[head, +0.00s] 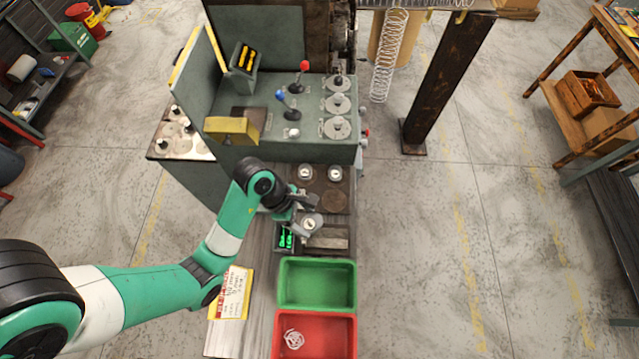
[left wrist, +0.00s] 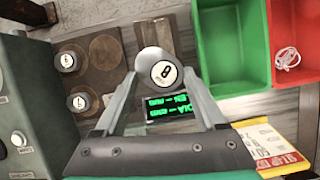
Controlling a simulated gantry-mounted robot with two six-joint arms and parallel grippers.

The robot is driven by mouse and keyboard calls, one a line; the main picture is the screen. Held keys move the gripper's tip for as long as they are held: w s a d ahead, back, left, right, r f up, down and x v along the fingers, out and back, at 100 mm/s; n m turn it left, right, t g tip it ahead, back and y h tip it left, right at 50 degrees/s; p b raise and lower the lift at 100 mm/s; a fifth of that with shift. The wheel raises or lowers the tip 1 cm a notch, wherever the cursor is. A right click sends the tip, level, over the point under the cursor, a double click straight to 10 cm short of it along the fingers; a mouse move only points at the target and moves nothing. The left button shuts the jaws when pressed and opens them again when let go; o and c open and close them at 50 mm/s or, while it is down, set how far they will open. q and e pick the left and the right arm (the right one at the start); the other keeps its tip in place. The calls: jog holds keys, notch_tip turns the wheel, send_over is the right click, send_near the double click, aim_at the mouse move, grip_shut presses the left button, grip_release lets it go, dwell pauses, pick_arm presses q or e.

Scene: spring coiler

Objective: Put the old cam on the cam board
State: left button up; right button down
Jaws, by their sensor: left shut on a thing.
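My left gripper (head: 306,213) is shut on a grey metal cam, the old cam (head: 309,224), held above the bench in front of the machine. In the left wrist view the cam (left wrist: 157,66) sits between the fingertips (left wrist: 165,85), with a round white label whose mark looks like an 8. The dark cam board (head: 322,188) lies just beyond the gripper. It bears two labelled cams (head: 305,172) at the back and two bare round spots, one (head: 335,201) at front right; the other is partly hidden by the gripper. My right gripper is out of view.
A display with green digits (head: 285,237) stands beside the held cam. A green bin (head: 317,286) and a red bin (head: 292,318) with a white coil lie nearer. The machine with levers (head: 290,110) rises behind the board. A yellow-edged card (head: 232,292) lies at left.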

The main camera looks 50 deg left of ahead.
pick_arm(q)
jog(key=w+a+f+b, duration=0.2)
jog(key=w+a+f, duration=0.2)
jog(key=w, duration=0.4)
jog(key=b, duration=0.3)
send_over(334, 201)
jog(key=s, duration=0.1)
jog(key=f, duration=0.3)
jog(key=a+f, duration=0.1)
jog(key=f, duration=0.1)
jog(key=shift+s+f, duration=0.1)
jog(key=shift+f, duration=0.05)
jog(key=shift+f+b, duration=0.6)
jog(key=shift+f, duration=1.15)
jog(key=shift+f, duration=0.15)
jog(key=o, duration=1.5)
jog(key=shift+o, duration=0.2)
